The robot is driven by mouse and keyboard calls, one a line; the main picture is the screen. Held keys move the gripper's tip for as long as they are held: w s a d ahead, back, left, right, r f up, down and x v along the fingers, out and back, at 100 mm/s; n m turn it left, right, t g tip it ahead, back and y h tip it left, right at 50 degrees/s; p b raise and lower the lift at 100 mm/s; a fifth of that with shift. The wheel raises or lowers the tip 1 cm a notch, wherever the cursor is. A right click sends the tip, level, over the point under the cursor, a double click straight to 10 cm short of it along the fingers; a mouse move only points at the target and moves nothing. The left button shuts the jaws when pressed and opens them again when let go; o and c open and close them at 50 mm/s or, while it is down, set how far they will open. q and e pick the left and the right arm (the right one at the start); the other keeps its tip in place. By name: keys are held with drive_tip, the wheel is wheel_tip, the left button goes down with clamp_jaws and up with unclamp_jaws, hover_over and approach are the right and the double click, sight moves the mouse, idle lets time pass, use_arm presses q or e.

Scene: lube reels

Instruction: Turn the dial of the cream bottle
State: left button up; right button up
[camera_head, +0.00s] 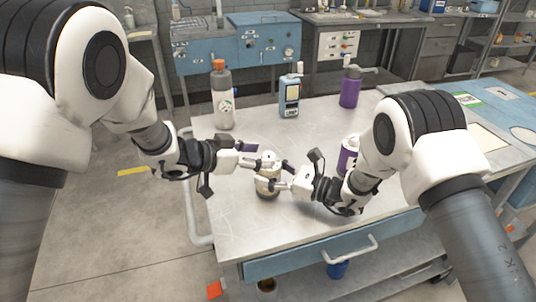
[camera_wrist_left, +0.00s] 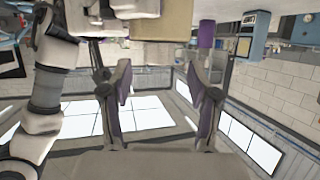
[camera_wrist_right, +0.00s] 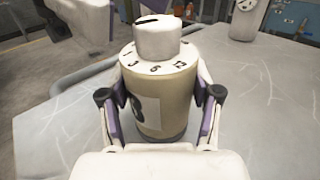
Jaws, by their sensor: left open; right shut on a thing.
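The cream bottle (camera_head: 266,189) stands upright on the metal table, between my two grippers. In the right wrist view its tan body (camera_wrist_right: 160,100) carries a pale label, a numbered white shoulder and a white dial (camera_wrist_right: 157,40) with a dark mark on top. My right gripper (camera_wrist_right: 158,122) is shut on the bottle's body, one finger on each side. My left gripper (camera_head: 270,163) is open at the height of the dial, with its fingers close to it. In the left wrist view the spread fingers (camera_wrist_left: 160,85) show nothing held; whether they touch the dial is unclear.
A grey bottle with an orange cap (camera_head: 222,98), a blue bottle (camera_head: 289,97) and a purple bottle (camera_head: 349,88) stand farther back. A white and purple bottle (camera_head: 347,157) is close behind my right arm. The table's left front (camera_head: 235,225) is bare.

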use_arm(q)
drive_tip(key=v, duration=0.8)
drive_tip(key=shift+s+a, duration=0.15)
